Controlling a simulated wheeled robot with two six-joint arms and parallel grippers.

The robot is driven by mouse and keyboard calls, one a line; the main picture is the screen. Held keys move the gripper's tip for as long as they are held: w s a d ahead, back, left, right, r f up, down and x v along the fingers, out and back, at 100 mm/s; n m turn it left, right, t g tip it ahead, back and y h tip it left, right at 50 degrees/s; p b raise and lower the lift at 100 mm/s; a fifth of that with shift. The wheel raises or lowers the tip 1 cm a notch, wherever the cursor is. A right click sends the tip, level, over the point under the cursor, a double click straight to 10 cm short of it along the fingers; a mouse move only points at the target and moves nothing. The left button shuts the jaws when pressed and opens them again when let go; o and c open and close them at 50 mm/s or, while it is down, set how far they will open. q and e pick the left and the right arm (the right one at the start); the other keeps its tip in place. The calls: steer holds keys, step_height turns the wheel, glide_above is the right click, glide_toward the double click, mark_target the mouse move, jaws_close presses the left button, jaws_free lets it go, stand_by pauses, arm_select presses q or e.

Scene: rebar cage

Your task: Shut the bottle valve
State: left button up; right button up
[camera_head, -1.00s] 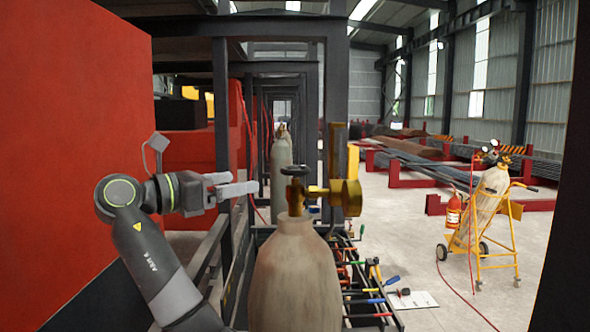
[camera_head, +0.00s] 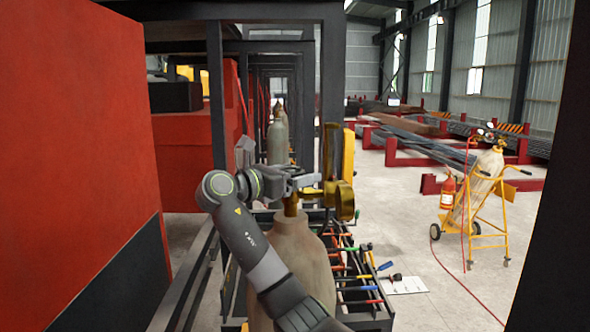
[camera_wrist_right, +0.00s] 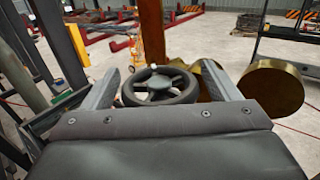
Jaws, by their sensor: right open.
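The beige gas bottle (camera_head: 312,250) stands upright in the middle of the head view, partly behind my right arm. Its brass valve with round brass parts (camera_head: 344,200) sits on top. The dark valve handwheel (camera_wrist_right: 160,85) shows clearly in the right wrist view. It lies between the two fingers of my right gripper (camera_wrist_right: 164,78), with a finger on each side and no clear grip on it. In the head view my right gripper (camera_head: 303,183) is at the valve top and largely hides the handwheel. My left gripper is not in view.
A black rack with coloured-handled tools (camera_head: 350,270) stands right of the bottle. A large red panel (camera_head: 75,150) fills the left. A yellow trolley (camera_head: 480,215) with another cylinder stands on the open floor at right. Another cylinder (camera_head: 278,140) stands behind the valve.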

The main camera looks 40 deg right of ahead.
steer(key=c, duration=1)
steer(key=shift+o, duration=0.2)
steer(key=shift+g, duration=0.3)
